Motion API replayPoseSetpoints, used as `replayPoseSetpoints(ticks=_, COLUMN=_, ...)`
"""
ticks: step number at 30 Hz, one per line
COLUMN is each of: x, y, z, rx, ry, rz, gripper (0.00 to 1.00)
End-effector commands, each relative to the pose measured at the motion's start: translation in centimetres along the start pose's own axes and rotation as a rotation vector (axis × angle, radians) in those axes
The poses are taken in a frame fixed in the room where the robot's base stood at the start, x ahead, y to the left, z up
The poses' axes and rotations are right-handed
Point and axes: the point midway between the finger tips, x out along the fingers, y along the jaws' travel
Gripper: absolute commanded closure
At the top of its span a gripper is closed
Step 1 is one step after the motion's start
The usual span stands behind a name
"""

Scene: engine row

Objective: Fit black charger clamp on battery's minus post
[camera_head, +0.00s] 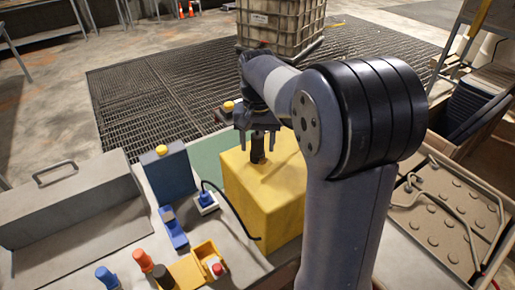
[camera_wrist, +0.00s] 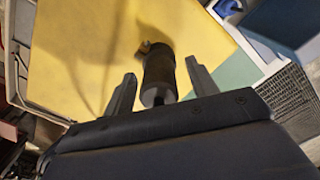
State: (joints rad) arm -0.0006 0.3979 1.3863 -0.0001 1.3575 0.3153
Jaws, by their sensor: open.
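A dark cylinder, seemingly the black charger clamp (camera_head: 257,152), is at the top of a large yellow block (camera_head: 262,192). It also shows in the wrist view (camera_wrist: 159,72), with a small copper-brown piece at its far end and a pale stub at its near end. My gripper (camera_head: 257,140) is above the block, its jaws open on either side of the cylinder. In the wrist view the fingers (camera_wrist: 160,66) show gaps on both sides of it. I cannot make out a battery or its minus post for certain.
A blue box with a yellow knob (camera_head: 170,175) and a blue-and-white fitting with a black cable (camera_head: 207,200) are left of the block. Orange and blue handles stand in front. A grey toolbox (camera_head: 75,215) is at left; a studded panel with pipes (camera_head: 447,215) is at right.

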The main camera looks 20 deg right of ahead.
Motion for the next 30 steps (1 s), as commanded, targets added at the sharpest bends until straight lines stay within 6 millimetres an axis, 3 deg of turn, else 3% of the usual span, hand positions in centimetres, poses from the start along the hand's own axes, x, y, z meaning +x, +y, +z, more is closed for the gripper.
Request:
replayPoseSetpoints(ticks=5, x=0.0, y=0.0, z=-0.01, rx=0.0, ry=0.0, rz=0.0, gripper=0.46)
replayPoseSetpoints(ticks=24, x=-0.03, y=0.01, z=-0.01, rx=0.0, ry=0.0, rz=0.0, gripper=0.98)
replayPoseSetpoints(ticks=30, x=-0.09, y=0.0, z=-0.03, rx=0.0, ry=0.001, rz=0.0, gripper=1.0)
